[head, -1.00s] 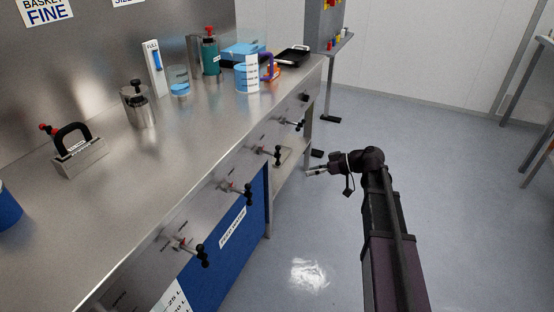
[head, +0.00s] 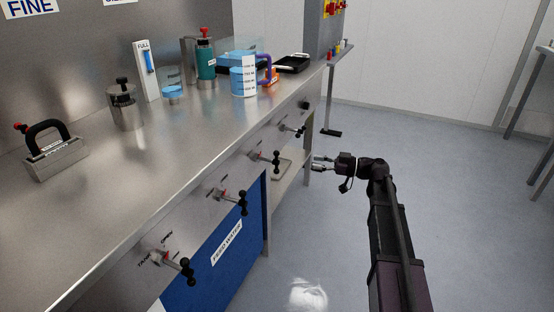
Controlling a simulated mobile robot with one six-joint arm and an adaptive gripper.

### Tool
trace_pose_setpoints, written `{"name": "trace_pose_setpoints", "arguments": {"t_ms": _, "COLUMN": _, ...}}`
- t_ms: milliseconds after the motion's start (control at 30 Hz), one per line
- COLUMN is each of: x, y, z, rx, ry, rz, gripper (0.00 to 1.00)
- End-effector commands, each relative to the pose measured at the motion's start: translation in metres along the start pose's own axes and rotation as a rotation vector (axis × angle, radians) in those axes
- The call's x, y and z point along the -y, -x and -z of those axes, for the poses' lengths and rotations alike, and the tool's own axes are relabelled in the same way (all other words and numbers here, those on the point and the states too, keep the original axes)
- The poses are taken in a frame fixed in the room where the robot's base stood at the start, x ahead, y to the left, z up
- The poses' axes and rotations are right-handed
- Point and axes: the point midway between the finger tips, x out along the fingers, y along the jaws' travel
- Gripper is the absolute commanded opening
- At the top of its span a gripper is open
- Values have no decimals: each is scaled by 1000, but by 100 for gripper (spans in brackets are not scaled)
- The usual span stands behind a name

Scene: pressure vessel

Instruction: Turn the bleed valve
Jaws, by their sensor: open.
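Several valves with black bar handles stick out of the steel bench's front panel. The nearest valve (head: 180,266) has an "OPEN" label beside it. Behind it come a second valve (head: 236,201), a third valve (head: 268,158) and a fourth valve (head: 294,130). Their labels are too small to read, so I cannot tell which is the bleed valve. My gripper (head: 318,163) is open and empty. It points left toward the bench front, to the right of the third valve and apart from all the handles.
A blue "FEED WATER" panel (head: 215,262) is below the valves. The floor (head: 480,210) at right is clear.

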Motion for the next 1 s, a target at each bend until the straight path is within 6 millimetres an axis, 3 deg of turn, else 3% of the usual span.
{"name": "trace_pose_setpoints", "arguments": {"t_ms": 467, "x": 1, "y": -24, "z": 0, "rx": 1, "ry": -1, "rz": 5, "gripper": 54}}
{"name": "trace_pose_setpoints", "arguments": {"t_ms": 1000, "x": 1, "y": -100, "z": 0, "rx": 1, "ry": -2, "rz": 7, "gripper": 54}}
